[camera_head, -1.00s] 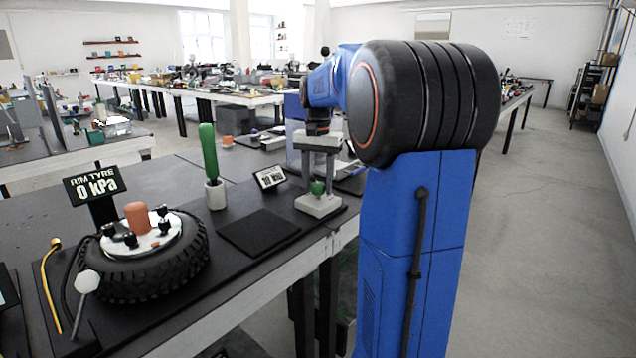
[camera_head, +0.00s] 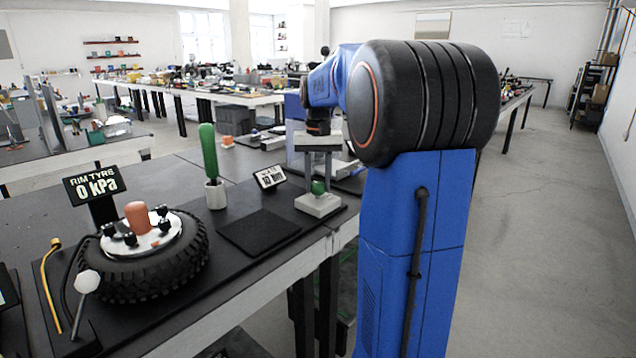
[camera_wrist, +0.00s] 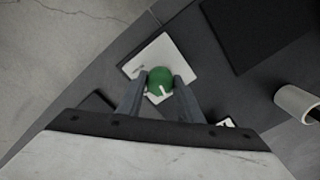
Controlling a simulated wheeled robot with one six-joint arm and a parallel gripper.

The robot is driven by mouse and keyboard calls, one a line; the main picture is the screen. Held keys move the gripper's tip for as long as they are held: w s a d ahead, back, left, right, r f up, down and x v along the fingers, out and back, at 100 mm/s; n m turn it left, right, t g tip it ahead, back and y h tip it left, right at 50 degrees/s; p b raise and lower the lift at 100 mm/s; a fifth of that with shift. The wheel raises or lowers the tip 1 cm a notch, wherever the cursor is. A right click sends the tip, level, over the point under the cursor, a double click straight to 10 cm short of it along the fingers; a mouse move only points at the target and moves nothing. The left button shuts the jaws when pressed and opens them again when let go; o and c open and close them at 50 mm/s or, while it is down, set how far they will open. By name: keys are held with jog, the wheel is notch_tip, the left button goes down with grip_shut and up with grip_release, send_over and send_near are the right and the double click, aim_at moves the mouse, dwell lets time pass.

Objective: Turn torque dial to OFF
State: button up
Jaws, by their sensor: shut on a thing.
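The torque dial is a round green knob (camera_wrist: 159,77) with a white pointer mark, on a pale grey base block (camera_wrist: 181,60). In the head view the green knob (camera_head: 318,187) sits on top of the base block (camera_head: 317,206) near the bench's front edge. My gripper (camera_wrist: 160,84) comes from above, with one finger on each side of the knob, shut on it. In the head view my gripper (camera_head: 318,176) shows over the dial. The lettering on the base is too small to read. The pointer's setting cannot be told.
A small display (camera_head: 269,177) stands left of the dial. A black mat (camera_head: 258,232), a green-handled tool in a white holder (camera_head: 216,196), a tyre (camera_head: 145,270) and a "0 kPa" sign (camera_head: 91,184) lie further left. The floor to the right is clear.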

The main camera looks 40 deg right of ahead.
aim_at(318, 183)
jog(key=shift+n, duration=1.2)
jog(key=o, duration=1)
jog(key=shift+o, duration=0.2)
notch_tip(318, 183, up, 17)
jog(key=shift+r, duration=0.2)
jog(key=shift+a, duration=0.1)
